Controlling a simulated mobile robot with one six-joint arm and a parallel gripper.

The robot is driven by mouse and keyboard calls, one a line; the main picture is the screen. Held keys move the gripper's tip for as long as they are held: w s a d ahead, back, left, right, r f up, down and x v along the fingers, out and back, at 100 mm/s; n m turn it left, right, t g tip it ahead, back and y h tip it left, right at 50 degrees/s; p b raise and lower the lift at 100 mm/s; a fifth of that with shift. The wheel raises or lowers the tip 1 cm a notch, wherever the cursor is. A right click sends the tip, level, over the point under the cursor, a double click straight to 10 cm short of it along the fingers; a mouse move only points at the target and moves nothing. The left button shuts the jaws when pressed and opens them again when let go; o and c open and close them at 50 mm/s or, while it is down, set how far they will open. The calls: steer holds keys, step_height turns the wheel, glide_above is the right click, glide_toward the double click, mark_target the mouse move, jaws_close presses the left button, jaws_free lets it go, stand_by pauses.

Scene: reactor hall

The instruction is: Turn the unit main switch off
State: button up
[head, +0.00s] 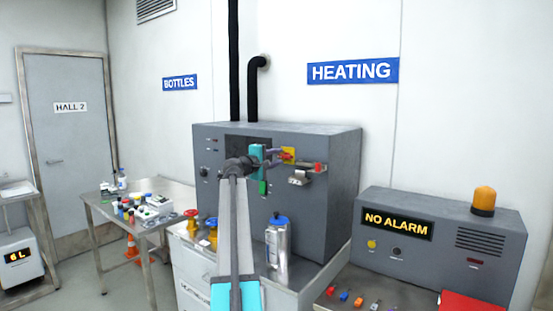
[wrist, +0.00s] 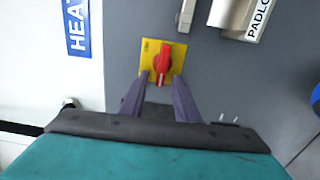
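The unit main switch is a red rotary knob (wrist: 163,60) on a yellow square plate (wrist: 150,48), on the front of the grey heating unit (head: 335,215). In the wrist view the knob's long axis runs roughly up and down the picture. My gripper (wrist: 162,82) is open, its two purple fingers pointing at the plate, one on each side of the knob's lower end. I cannot tell whether they touch it. In the head view the yellow plate (head: 289,153) is partly hidden by my gripper (head: 277,156).
A grey bottle with a blue cap (head: 278,245) stands on the bench below. The alarm box (head: 440,248) reads "NO ALARM". A side table (head: 95,200) with small items stands left.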

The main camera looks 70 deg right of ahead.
steer(key=shift+a, duration=0.1)
steer(key=b+v, duration=0.3)
steer(key=v, duration=1)
steer(key=shift+a, duration=0.3)
steer(key=shift+w, duration=0.1)
